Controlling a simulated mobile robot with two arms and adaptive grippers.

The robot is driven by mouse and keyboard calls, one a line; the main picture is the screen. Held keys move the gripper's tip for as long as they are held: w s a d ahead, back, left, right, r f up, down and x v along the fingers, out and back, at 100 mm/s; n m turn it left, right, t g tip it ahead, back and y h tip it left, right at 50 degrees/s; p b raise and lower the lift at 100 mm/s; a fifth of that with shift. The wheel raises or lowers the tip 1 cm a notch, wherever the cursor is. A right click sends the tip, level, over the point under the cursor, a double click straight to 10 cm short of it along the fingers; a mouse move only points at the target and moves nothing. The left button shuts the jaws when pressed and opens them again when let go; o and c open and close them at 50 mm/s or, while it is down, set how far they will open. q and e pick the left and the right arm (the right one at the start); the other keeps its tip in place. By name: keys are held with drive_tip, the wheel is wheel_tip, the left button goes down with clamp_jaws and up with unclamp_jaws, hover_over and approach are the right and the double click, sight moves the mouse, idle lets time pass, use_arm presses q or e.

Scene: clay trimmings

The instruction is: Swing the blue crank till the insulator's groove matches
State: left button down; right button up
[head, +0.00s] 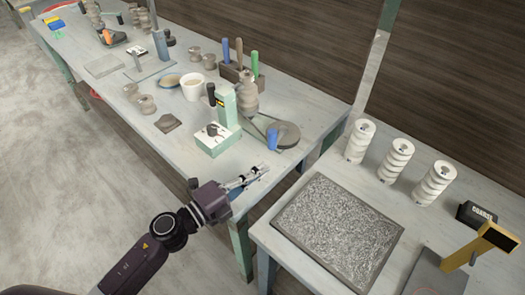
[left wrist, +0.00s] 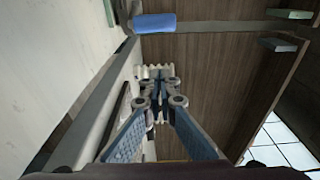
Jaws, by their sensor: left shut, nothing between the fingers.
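The blue crank handle (head: 272,138) stands upright on a grey round disc (head: 287,132) near the front edge of the left table. A grey ribbed insulator (head: 246,95) stands behind it, beside a pale green post. My left gripper (head: 262,170) is shut and empty, apart from the handle and nearer the camera. In the left wrist view the handle (left wrist: 154,23) lies at the top, off the shut fingertips (left wrist: 160,82). The groove is too small to judge. My right gripper is not in view.
A pale green box (head: 220,146) stands left of the disc. Bowls, tools and several grey pieces fill the table (head: 215,177) behind. The right table holds a dark speckled slab (head: 335,235) and three white ribbed insulators (head: 395,160).

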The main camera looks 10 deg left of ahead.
use_arm(q)
drive_tip(key=w+d, duration=0.1)
drive_tip(key=w, duration=0.2)
drive_tip(key=w+d+p, duration=0.1)
drive_tip(key=w, duration=0.1)
drive_tip(key=w+d+p, duration=0.1)
drive_tip(key=w+d, duration=0.1)
drive_tip(key=w, duration=0.1)
drive_tip(key=shift+w+d, duration=0.1)
drive_tip(key=shift+w, duration=0.2)
drive_tip(key=shift+w+a, duration=0.15)
drive_tip(key=shift+a, duration=0.4)
